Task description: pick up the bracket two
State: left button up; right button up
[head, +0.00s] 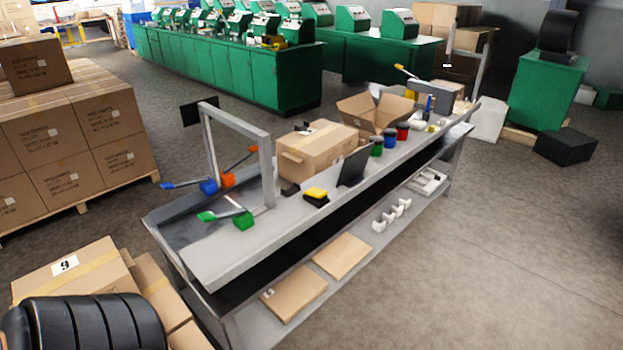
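No label marks bracket two, and I cannot tell for sure which thing it is. Several small white bracket-like pieces (391,214) stand in a row on the lower shelf of the grey workbench (232,262), below the front edge of its top. A flat white piece (427,181) lies farther right on that same shelf. A grey upright frame (262,165) stands at the left end of the bench top. Neither of my grippers shows in the head view.
On the bench are cardboard boxes (318,150), a yellow-black block (316,194), a dark panel (354,167), coloured jars and tools with coloured handles. Stacked cartons (75,135) and a black padded chair (85,322) are left. Bare floor (520,240) lies right of the bench.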

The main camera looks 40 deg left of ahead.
aim_at(291, 192)
jog(key=i+u, duration=0.2)
jog(key=i, duration=0.5)
jog(key=i+l+u, duration=0.2)
jog(key=i, duration=0.45)
jog(key=i+j+u, duration=0.1)
jog(key=i+u, duration=0.25)
jog(key=i, duration=0.2)
jog(key=i+u, duration=0.4)
jog(key=i, duration=0.15)
jog(key=i+z, duration=0.2)
jog(key=z, duration=8.7)
